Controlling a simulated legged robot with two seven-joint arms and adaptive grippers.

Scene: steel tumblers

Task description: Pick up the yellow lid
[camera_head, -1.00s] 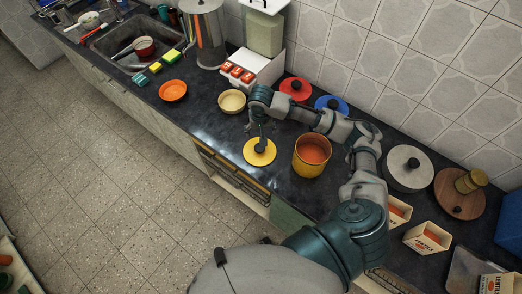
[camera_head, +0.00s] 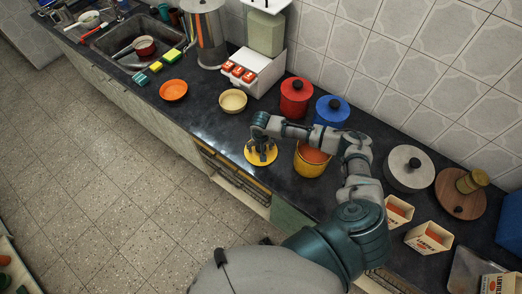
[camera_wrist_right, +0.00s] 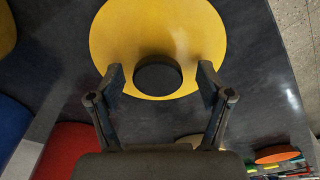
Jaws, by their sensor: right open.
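The yellow lid (camera_head: 251,159) lies flat on the dark counter, left of the yellow pot (camera_head: 309,165), which is open and has orange contents. In the right wrist view the lid (camera_wrist_right: 150,28) fills the top middle, with its round black knob (camera_wrist_right: 158,73) uppermost. My right gripper (camera_head: 262,153) is over the lid and hides much of it in the head view. In the right wrist view its open fingers (camera_wrist_right: 161,82) stand on either side of the knob, with gaps to it. I cannot tell their exact height. My left gripper is not in view.
A red pot (camera_head: 294,103) and a blue pot (camera_head: 326,117), both lidded, stand behind my right arm. A cream bowl (camera_head: 232,103) is behind and left of the lid. A grey lidded pot (camera_head: 407,174) stands right. The counter's front edge is close to the lid.

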